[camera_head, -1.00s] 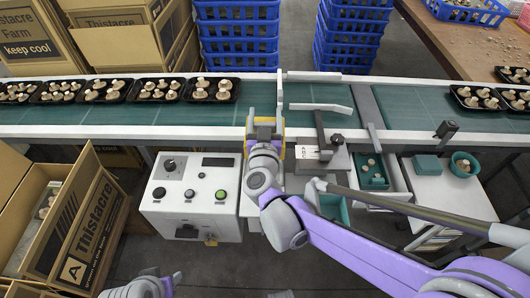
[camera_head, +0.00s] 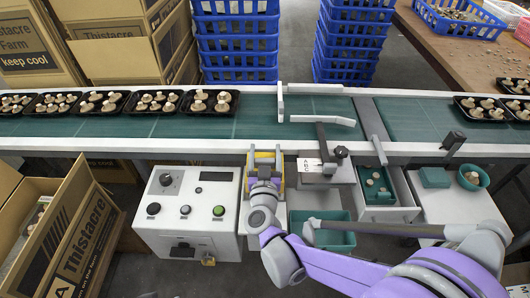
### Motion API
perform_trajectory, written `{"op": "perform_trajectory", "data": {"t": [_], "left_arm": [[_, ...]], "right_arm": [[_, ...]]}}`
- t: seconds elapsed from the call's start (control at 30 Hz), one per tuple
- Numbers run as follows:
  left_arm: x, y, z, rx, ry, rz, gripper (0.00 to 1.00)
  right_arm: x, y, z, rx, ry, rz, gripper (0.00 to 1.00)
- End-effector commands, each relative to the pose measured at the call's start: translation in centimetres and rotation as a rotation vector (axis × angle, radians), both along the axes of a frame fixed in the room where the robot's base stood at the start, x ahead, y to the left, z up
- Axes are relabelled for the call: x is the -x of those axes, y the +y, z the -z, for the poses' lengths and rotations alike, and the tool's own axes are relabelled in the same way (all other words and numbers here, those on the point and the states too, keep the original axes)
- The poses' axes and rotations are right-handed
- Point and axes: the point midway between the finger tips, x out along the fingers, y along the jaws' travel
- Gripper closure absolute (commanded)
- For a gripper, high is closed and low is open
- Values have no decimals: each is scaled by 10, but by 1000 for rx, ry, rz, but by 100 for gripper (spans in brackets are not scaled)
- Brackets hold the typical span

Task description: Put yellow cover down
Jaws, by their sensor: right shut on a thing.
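The yellow cover (camera_head: 279,168) is mostly hidden by my right gripper (camera_head: 264,166). Its yellow edges show on both sides of the fingers, just in front of the conveyor's near rail, between the control box and the grey device with a white label. My right gripper is shut on the yellow cover, with the wrist pointing away from me. Whether the cover touches the surface below cannot be told. My left gripper is out of view.
The control box (camera_head: 190,228) stands left of the gripper. The labelled device (camera_head: 325,170) and a teal bin (camera_head: 322,238) are close on the right. Mushroom trays (camera_head: 210,108) sit on the green conveyor (camera_head: 250,120). An open cardboard box (camera_head: 75,235) is at the lower left.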

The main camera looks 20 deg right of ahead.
Motion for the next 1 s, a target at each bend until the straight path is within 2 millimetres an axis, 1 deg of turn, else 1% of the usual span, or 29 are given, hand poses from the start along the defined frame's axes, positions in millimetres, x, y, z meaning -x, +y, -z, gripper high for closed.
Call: {"op": "perform_trajectory", "data": {"t": [0.4,0.5,0.53,0.67,0.9,1.0], "left_arm": [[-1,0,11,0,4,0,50],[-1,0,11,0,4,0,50],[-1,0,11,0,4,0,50],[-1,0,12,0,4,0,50],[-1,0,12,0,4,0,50],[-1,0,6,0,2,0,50]], "right_arm": [[0,0,13,0,1,-1,95],[0,0,14,-2,1,-1,95],[1,0,14,-3,2,-2,24],[1,1,15,-5,4,-3,0],[0,2,16,-6,4,-5,0],[0,2,10,-6,4,-6,0]]}}
